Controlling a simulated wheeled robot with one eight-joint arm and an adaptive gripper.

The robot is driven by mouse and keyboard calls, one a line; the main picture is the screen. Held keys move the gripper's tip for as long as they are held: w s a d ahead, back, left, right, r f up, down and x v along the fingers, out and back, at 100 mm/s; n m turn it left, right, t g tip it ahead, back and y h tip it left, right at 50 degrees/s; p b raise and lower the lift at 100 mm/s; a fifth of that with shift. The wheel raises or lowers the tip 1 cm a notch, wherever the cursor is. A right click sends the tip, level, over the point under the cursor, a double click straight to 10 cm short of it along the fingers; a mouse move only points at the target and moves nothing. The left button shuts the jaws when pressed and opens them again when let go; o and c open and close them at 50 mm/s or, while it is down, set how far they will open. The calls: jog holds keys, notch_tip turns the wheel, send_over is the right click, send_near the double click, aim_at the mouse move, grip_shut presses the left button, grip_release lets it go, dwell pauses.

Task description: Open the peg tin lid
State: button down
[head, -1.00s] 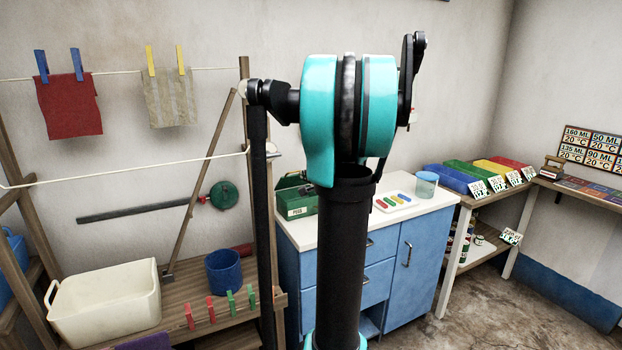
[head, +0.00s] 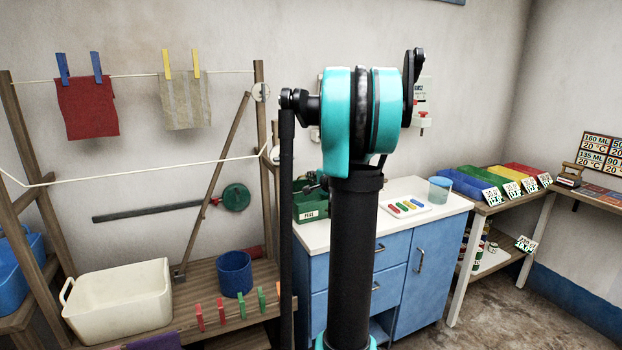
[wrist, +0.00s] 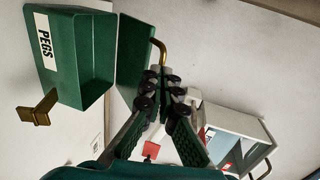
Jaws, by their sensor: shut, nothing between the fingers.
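The green peg tin (head: 311,207) stands at the back left of the white counter, partly behind my arm in the head view. In the wrist view the tin (wrist: 78,60) shows its PEGS label and a brass tab. Its green lid (wrist: 136,58), with a bent brass handle (wrist: 159,50), stands at an angle to the tin and looks raised. My gripper (wrist: 161,84) is shut and empty, its tips close beside the lid and handle. I cannot tell whether they touch. In the head view the gripper is small and dark near the tin.
A tray of coloured pegs (head: 405,207) and a clear blue cup (head: 440,190) stand right of the tin on the counter (head: 345,228). A white wall dispenser (head: 422,92) hangs behind. A drying rack with a cream tub (head: 120,303) and blue pot (head: 234,273) is left.

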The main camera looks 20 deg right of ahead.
jog(key=shift+w+r+g, duration=0.35)
jog(key=shift+r+g, duration=0.05)
jog(key=w+r+g, duration=0.2)
jog(key=w+g, duration=0.2)
jog(key=w, duration=0.3)
jog(key=w+r+g, duration=0.3)
jog(key=w+g, duration=0.1)
jog(key=w, duration=0.3)
jog(key=shift+w+a+r, duration=0.15)
jog(key=shift+a+r, duration=0.15)
jog(key=shift+a, duration=0.1)
jog(key=shift+r, duration=0.15)
dwell(0.4)
jog(key=shift+r, duration=0.7)
